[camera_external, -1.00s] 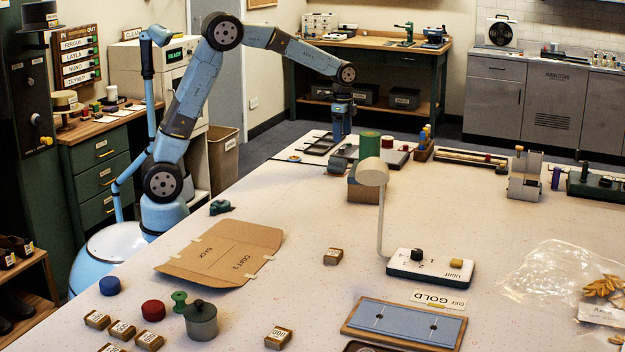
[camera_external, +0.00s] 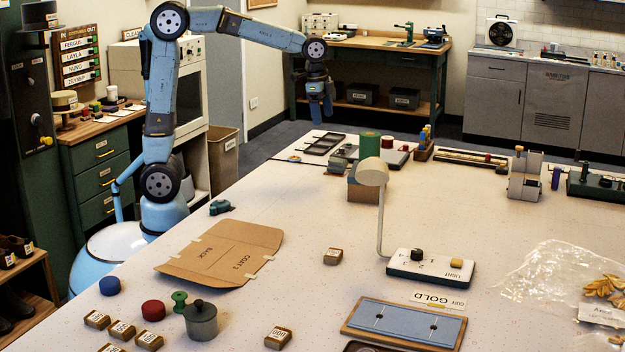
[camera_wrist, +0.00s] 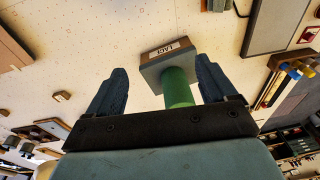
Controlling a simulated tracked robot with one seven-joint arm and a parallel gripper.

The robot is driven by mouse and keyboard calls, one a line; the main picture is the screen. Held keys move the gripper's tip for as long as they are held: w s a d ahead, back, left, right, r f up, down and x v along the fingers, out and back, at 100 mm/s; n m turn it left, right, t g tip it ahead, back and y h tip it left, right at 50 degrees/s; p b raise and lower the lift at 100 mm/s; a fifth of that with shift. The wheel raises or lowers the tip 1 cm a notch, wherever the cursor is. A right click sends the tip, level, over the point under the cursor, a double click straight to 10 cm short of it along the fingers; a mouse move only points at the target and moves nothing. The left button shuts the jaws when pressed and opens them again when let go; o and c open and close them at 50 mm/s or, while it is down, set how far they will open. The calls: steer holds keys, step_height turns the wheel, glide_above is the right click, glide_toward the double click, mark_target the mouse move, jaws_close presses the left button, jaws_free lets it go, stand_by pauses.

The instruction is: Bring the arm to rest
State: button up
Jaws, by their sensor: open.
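My gripper (camera_external: 321,112) hangs pointing down at the end of my blue arm, above the far left end of the long table (camera_external: 480,215). It is clear of the tabletop. In the wrist view its two dark fingers (camera_wrist: 160,92) stand apart with nothing held between them. Beyond the fingers, a green cylinder (camera_wrist: 178,88) and a box with a label (camera_wrist: 168,60) show on the table below. The green cylinder also shows in the external view (camera_external: 369,146), to the right of and below my gripper.
A black tray (camera_external: 323,144) lies at the table's far left end. A workbench (camera_external: 385,45) stands behind my gripper. A flat cardboard piece (camera_external: 222,252) lies near the table's left edge.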

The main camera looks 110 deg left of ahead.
steer(key=s+d+r+t, duration=0.1)
steer(key=s+d, duration=0.1)
steer(key=d, duration=0.3)
steer(key=s+d+r, duration=0.2)
steer(key=d, duration=0.3)
steer(key=s+d+f+t, duration=0.1)
steer(key=s+d+f, duration=0.1)
steer(key=s+d, duration=0.6)
steer(key=s+d+f+t, duration=0.2)
steer(key=s+d, duration=0.6)
steer(key=d, duration=0.2)
steer(key=shift+s+h, duration=0.4)
steer(key=shift+c, duration=0.5)
steer(key=c, duration=0.4)
